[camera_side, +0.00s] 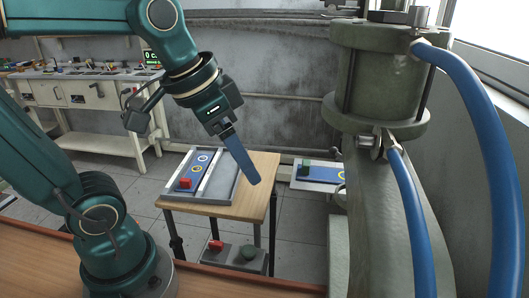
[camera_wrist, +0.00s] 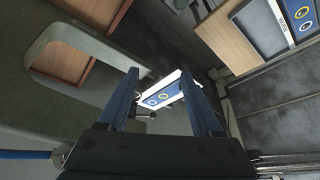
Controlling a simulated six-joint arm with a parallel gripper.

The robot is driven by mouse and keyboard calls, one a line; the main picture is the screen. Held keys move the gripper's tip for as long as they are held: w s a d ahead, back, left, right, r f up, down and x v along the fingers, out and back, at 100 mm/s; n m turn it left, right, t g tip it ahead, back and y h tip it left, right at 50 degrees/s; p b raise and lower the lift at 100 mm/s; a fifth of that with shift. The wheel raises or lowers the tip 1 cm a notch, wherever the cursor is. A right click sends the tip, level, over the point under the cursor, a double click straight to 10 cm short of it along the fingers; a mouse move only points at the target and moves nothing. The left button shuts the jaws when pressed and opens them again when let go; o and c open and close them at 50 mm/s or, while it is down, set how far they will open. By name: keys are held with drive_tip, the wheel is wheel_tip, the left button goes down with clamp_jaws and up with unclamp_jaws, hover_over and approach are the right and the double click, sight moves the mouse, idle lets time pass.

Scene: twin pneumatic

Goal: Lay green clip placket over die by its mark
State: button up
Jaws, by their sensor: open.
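The green clip placket (camera_side: 322,174) is a blue strip with a green block at its left end and a yellow ring at its right. It lies on a white plate beside the press, whose column hides its right end. I cannot tell whether this plate is the die, and no mark is clear. In the wrist view a blue strip with rings (camera_wrist: 166,94) shows beyond my fingers on a white surface. My gripper (camera_side: 254,182) is open and empty. Its blue fingers point down, in the air left of the green clip placket. It also shows in the wrist view (camera_wrist: 160,74).
A wooden table (camera_side: 262,172) bears a grey tray (camera_side: 222,190) with a blue placket (camera_side: 194,171) carrying a red clip. Red and green buttons (camera_side: 232,250) sit below. The green press (camera_side: 378,80) and blue hoses (camera_side: 478,110) fill the right side.

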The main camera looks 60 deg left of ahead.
drive_tip(key=shift+n+t, duration=0.4)
drive_tip(key=shift+n, duration=0.5)
drive_tip(key=s+f, duration=0.2)
drive_tip(key=s, duration=0.1)
drive_tip(key=s+f, duration=0.1)
drive_tip(key=shift+s+d+f, duration=0.3)
drive_tip(key=shift+d+f, duration=0.05)
drive_tip(key=shift+d, duration=0.05)
